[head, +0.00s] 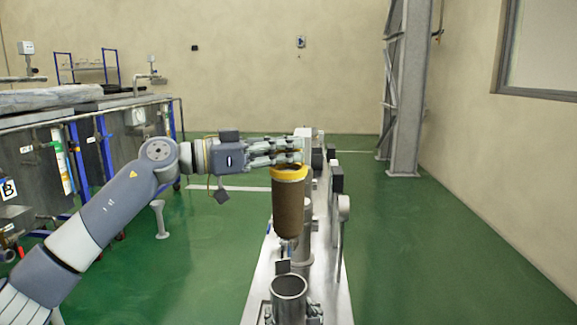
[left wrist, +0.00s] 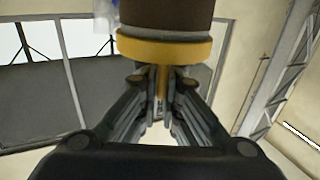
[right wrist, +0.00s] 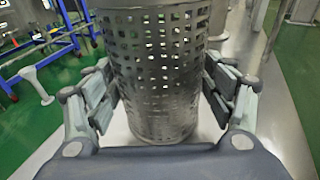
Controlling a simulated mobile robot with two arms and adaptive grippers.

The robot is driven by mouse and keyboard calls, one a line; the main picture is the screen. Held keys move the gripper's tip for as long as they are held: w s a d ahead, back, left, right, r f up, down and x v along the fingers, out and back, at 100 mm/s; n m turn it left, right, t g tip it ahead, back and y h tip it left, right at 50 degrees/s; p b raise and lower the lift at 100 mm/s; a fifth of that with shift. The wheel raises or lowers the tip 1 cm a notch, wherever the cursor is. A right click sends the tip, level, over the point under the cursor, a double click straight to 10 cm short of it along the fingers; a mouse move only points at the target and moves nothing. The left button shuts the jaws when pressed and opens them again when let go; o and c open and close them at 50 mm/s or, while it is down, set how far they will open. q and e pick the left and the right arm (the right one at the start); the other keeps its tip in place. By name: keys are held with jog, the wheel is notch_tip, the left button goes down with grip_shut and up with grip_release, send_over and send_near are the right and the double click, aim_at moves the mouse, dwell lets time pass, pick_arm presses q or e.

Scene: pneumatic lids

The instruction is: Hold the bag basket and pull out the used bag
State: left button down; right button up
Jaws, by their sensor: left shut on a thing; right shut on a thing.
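The used bag (head: 287,208) is a brown cylinder with a yellow ring (head: 289,172) at its top. It hangs upright in the air, above the open mouth of the basket in the head view. My left gripper (head: 296,150) is shut on the bag's yellow top part; the left wrist view shows a yellow strip (left wrist: 161,85) between the fingers. The bag basket (head: 289,287) is a grey metal cylinder. The right wrist view shows its perforated wall (right wrist: 155,50) between the fingers of my right gripper (right wrist: 160,82), which is shut on it. The basket's inside is mostly hidden.
A narrow metal bench (head: 262,275) with pipes and valves runs away behind the basket. A bench with equipment (head: 95,125) stands at the left. A steel column (head: 405,110) stands at the right back. The green floor to the right (head: 420,250) is clear.

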pick_arm(q)
jog(key=shift+r, duration=0.2)
pick_arm(e)
jog(key=shift+s+f, duration=0.1)
jog(key=shift+f, duration=0.4)
jog(key=o, duration=0.7)
pick_arm(q)
jog(key=shift+f, duration=0.1)
pick_arm(e)
jog(key=o, duration=0.4)
jog(key=shift+c, duration=0.2)
pick_arm(q)
jog(key=shift+w+a, duration=0.1)
jog(key=shift+w, duration=0.05)
pick_arm(e)
jog(key=shift+r, duration=0.3)
